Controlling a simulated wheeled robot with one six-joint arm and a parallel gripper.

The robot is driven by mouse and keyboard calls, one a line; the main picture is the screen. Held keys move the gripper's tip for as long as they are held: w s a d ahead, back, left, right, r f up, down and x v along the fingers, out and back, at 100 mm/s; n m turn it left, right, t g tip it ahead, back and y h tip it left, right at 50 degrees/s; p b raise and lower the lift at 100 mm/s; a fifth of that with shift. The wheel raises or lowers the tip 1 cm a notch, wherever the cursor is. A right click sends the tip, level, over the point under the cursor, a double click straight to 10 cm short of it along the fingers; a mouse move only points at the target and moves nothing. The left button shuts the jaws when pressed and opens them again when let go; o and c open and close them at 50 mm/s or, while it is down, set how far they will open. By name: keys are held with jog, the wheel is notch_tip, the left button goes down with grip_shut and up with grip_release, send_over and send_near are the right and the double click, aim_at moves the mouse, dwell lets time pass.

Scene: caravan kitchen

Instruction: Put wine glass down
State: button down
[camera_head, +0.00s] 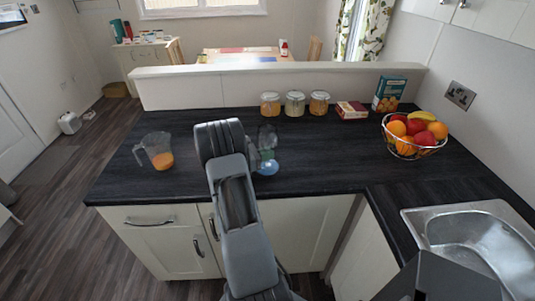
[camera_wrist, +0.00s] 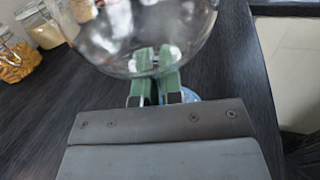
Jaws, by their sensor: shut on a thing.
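The wine glass (camera_head: 268,138) is clear, with a bluish round foot, and appears upright just right of my arm in the head view. In the wrist view its large clear bowl (camera_wrist: 130,22) fills the top middle. The green fingers of my gripper (camera_wrist: 155,62) are shut on the glass below the bowl, around its stem. A bit of the blue foot shows beside the fingers. The glass is over the dark countertop (camera_head: 330,160); I cannot tell whether the foot touches it. My arm hides most of the gripper in the head view.
A measuring jug (camera_head: 158,152) with orange liquid stands left. Several lidded jars (camera_head: 295,104), a small red box (camera_head: 351,110) and a teal box (camera_head: 389,93) line the back. A fruit basket (camera_head: 412,137) stands right, beyond free counter; a sink (camera_head: 480,240) is front right.

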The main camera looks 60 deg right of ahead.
jog(key=shift+f, duration=0.2)
jog(key=c, duration=1.3)
grip_release()
jog(key=shift+o, duration=0.2)
jog(key=shift+r, duration=0.15)
jog(key=shift+w+a, duration=0.15)
jog(key=shift+a, duration=0.05)
jog(key=b+v, duration=0.2)
jog(key=v, duration=0.9)
jog(key=shift+w+a+r, duration=0.1)
jog(key=shift+w+a, duration=0.05)
jog(key=shift+a, duration=0.15)
jog(key=shift+a+r, duration=0.25)
jog(key=shift+a, duration=0.05)
jog(key=s+a+r+m+t+y, duration=0.2)
jog(key=a+m+t+y, duration=0.1)
jog(key=a, duration=0.8)
jog(key=s+a+r+m+t+y, duration=0.2)
jog(key=a+t+y, duration=0.4)
jog(key=a, duration=0.5)
jog(key=s+a+r+m+t+y, duration=0.2)
jog(key=s+a+m+t+y, duration=0.2)
jog(key=a, duration=0.7)
jog(key=shift+a+r+m+t+y, duration=0.25)
jog(key=shift+m+t+y, duration=0.4)
jog(key=shift+t, duration=0.25)
